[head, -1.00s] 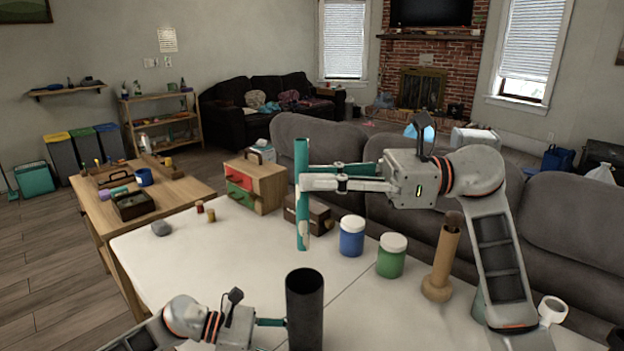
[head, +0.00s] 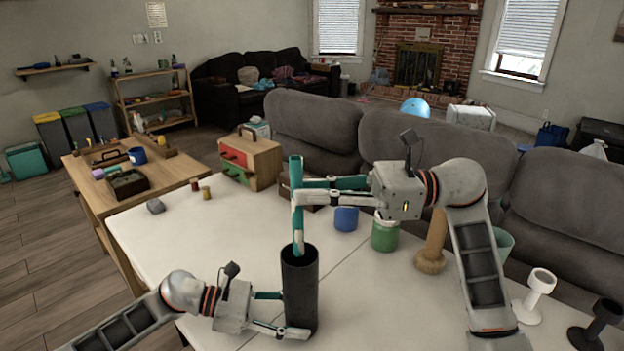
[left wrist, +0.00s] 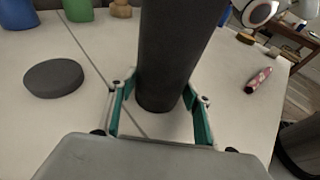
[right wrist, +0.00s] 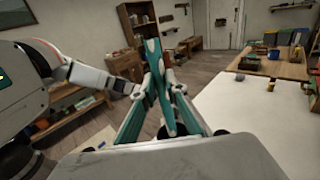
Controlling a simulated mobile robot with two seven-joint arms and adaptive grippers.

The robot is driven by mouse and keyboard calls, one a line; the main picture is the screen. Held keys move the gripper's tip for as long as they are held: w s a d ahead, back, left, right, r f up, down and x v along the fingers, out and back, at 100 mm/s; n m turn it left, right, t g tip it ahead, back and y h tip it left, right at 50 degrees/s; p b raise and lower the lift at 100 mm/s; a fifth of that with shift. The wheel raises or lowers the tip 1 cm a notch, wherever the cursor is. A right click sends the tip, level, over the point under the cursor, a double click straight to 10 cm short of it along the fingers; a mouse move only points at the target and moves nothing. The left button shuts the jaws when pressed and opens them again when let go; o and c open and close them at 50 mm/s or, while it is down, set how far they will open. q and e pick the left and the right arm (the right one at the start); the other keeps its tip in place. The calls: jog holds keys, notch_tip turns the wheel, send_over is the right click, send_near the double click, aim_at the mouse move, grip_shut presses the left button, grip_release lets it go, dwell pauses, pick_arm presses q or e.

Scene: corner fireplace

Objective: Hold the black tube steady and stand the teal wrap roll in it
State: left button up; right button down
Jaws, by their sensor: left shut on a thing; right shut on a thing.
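The black tube (head: 299,292) stands upright near the front of the white table. My left gripper (head: 283,313) is shut around its lower part, and the left wrist view shows the tube (left wrist: 172,50) between the teal fingers. My right gripper (head: 298,190) is shut on the upper part of the teal wrap roll (head: 297,222). The roll is near upright, with a slight lean, and its lower end meets the tube's mouth. I cannot tell how far it is inside. The right wrist view shows the roll (right wrist: 154,58) between the fingers.
Behind the right gripper stand a blue jar (head: 346,219), a green jar (head: 385,235) and a wooden stand (head: 433,242). A grey disc (left wrist: 53,78) lies on the table. White (head: 536,297) and black (head: 597,322) stands are at right. The table's left part is mostly clear.

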aim_at(312, 250)
jog(key=shift+f, duration=6.05)
jog(key=c, duration=2)
grip_release()
jog(key=shift+o, duration=0.2)
jog(key=shift+f, duration=0.1)
pick_arm(q)
jog(key=shift+a+f, duration=0.1)
jog(key=shift+f, duration=0.05)
pick_arm(e)
jog(key=d, duration=1.2)
pick_arm(q)
jog(key=o, duration=0.9)
jog(key=shift+c, duration=0.2)
jog(key=shift+o, duration=0.3)
